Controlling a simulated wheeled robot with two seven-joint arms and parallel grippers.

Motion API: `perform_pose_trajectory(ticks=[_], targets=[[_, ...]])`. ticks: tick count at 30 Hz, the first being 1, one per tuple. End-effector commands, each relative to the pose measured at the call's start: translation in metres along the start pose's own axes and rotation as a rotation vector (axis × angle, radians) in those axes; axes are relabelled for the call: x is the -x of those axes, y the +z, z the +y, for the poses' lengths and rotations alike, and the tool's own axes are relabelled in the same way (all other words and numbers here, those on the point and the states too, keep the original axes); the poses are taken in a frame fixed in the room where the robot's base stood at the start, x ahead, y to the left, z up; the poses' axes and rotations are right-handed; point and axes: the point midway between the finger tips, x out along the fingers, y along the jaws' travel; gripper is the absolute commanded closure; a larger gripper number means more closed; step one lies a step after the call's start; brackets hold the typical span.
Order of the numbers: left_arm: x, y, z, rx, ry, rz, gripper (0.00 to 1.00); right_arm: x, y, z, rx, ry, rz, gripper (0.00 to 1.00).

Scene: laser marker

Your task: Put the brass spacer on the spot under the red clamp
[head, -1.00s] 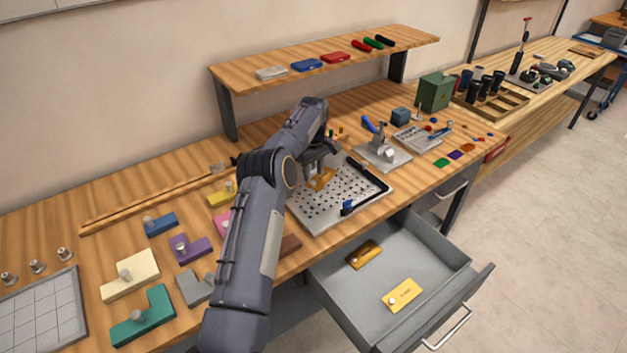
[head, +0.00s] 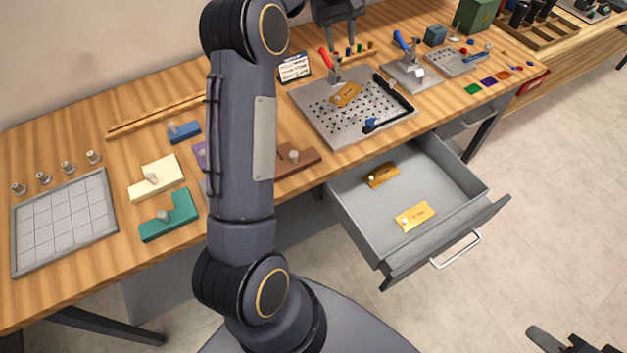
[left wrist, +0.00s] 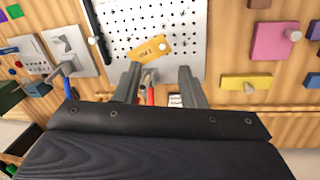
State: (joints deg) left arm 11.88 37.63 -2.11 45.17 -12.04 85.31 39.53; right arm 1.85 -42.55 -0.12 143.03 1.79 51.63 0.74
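The brass spacer (head: 346,95), a flat labelled plate, lies tilted on the perforated steel plate (head: 325,122), just in front of the red clamp (head: 325,62). It also shows in the left wrist view (left wrist: 152,49); I cannot tell whether the clamp tip is over it or only beside it. A dark part at the lower right of the head view may be my right gripper (head: 572,344).
An open drawer (head: 415,175) holds two similar brass plates (head: 382,174). A blue-handled clamp (head: 408,62) stands right of the perforated plate. A black rail and a blue-handled part edge that plate. A small sign (head: 294,67) stands left of the red clamp.

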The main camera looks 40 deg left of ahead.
Motion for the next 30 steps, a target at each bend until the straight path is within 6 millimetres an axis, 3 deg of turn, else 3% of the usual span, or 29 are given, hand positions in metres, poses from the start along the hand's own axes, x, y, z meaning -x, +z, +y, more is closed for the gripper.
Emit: perform_pose_trajectory(ticks=[1,3,9,13,18,21,24,30], targets=[[0.024,0.022,-0.01,-0.061,0.038,0.005,0.63,0.0,0.0,0.0,0.0,0.0,0.0,0.68],[0.046,0.052,-0.023,-0.149,0.085,0.012,0.63,0.0,0.0,0.0,0.0,0.0,0.0,0.68],[0.078,0.156,-0.073,-0.385,0.215,0.048,0.63,0.0,0.0,0.0,0.0,0.0,0.0,0.68],[0.072,0.23,-0.113,-0.531,0.293,0.084,0.63,0.0,0.0,0.0,0.0,0.0,0.0,0.68],[0.04,0.311,-0.156,-0.685,0.372,0.134,0.63,0.0,0.0,0.0,0.0,0.0,0.0,0.68],[0.02,0.342,-0.172,-0.742,0.398,0.156,0.63,0.0,0.0,0.0,0.0,0.0,0.0,0.68],[0.007,0.359,-0.18,-0.775,0.413,0.169,0.63,0.0,0.0,0.0,0.0,0.0,0.0,0.68],[0.001,0.366,-0.184,-0.789,0.417,0.172,0.63,0.0,0.0,0.0,0.0,0.0,0.0,0.68]])
